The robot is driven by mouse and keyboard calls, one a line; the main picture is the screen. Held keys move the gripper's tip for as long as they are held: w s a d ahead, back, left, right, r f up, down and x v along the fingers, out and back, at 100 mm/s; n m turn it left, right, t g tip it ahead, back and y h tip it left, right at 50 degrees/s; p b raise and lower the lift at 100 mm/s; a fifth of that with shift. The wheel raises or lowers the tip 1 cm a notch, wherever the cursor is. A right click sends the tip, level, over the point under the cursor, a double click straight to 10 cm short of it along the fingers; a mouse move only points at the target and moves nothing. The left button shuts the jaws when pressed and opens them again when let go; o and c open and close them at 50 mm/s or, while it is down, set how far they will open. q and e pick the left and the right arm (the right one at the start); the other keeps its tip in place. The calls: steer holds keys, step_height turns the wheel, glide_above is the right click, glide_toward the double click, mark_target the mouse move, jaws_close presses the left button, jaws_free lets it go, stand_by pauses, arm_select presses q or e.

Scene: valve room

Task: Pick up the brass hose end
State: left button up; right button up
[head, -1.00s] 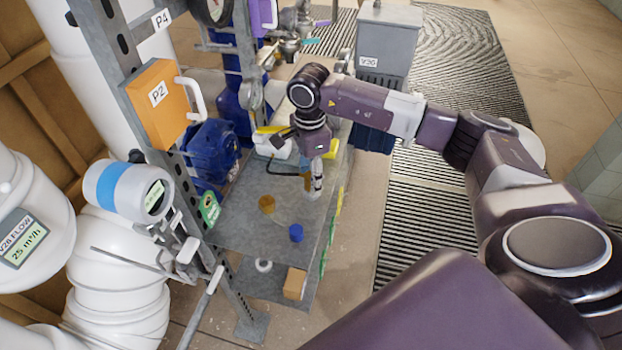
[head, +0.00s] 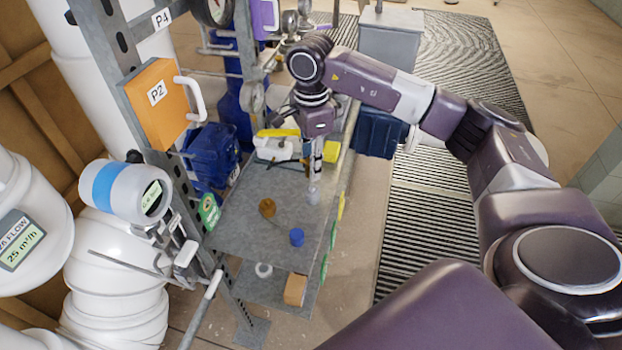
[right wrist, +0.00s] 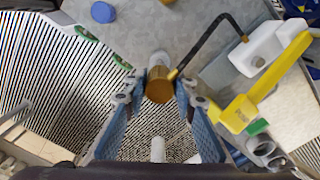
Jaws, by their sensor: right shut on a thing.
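The brass hose end (right wrist: 160,90) shows between the fingertips of my right gripper (right wrist: 160,84) in the right wrist view. The gripper is shut on it, with one finger on each side. A black bent hose (right wrist: 228,20) runs near it towards the upper right. In the head view my right gripper (head: 314,184) points down over the grey bench (head: 250,230), and the hose end there is mostly hidden and too small to make out. My left gripper is not in view.
A brass-coloured piece (head: 267,207) and a blue cap (head: 297,237) sit on the nearer bench top. A yellow-and-white object (head: 275,148) lies beyond the gripper. Pipework and the orange P2 box (head: 155,105) stand left. Grated floor (head: 430,230) lies right.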

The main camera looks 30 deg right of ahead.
step_height(320, 180, up, 8)
steer(key=shift+w+r+b, duration=0.1)
steer(key=shift+r+b, duration=0.05)
steer(key=shift+b, duration=0.55)
step_height(320, 180, up, 6)
steer(key=shift+f+p, duration=0.1)
steer(key=shift+p, duration=0.35)
steer(key=o, duration=0.3)
steer(key=shift+c, duration=1.3)
